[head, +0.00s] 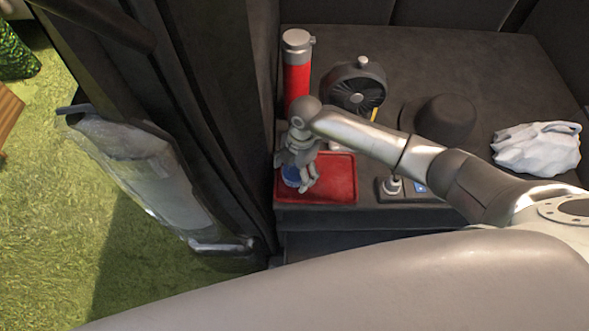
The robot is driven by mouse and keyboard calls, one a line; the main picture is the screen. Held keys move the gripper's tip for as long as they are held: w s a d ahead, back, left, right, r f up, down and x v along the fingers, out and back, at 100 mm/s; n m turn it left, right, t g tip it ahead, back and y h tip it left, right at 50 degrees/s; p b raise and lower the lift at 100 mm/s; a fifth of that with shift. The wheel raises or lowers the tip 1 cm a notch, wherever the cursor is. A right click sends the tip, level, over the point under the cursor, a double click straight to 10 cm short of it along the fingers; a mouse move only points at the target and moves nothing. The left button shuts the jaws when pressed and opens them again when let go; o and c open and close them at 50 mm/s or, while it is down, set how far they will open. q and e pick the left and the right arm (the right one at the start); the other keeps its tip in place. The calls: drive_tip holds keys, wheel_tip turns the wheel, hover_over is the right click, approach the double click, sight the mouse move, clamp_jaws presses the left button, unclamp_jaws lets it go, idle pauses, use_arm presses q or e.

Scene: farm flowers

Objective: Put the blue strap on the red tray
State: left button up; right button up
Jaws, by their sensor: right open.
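The red tray (340,180) lies flat at the front left of the dark surface. A small blue thing, which looks like the blue strap (291,175), is at the left part of the tray, directly under my right gripper (301,182). My right gripper points down over the tray with its fingers apart beside the blue strap. The fingers and wrist hide part of the strap and of the tray's left side. Whether the fingers touch the strap cannot be told. My left gripper is not in view.
On the dark surface (450,60) stand a red and silver cylinder (297,75), a black fan (354,88), a dark hat (438,117) and a crumpled white bag (538,148). A small dark box (389,187) is right of the tray. A dark pillar closes off the left.

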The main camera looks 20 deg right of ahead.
wheel_tip(320, 180, up, 12)
drive_tip(key=d, duration=0.1)
drive_tip(key=shift+w+d, duration=0.3)
drive_tip(key=shift+w, duration=0.15)
drive_tip(key=shift+s, duration=0.1)
idle(0.5)
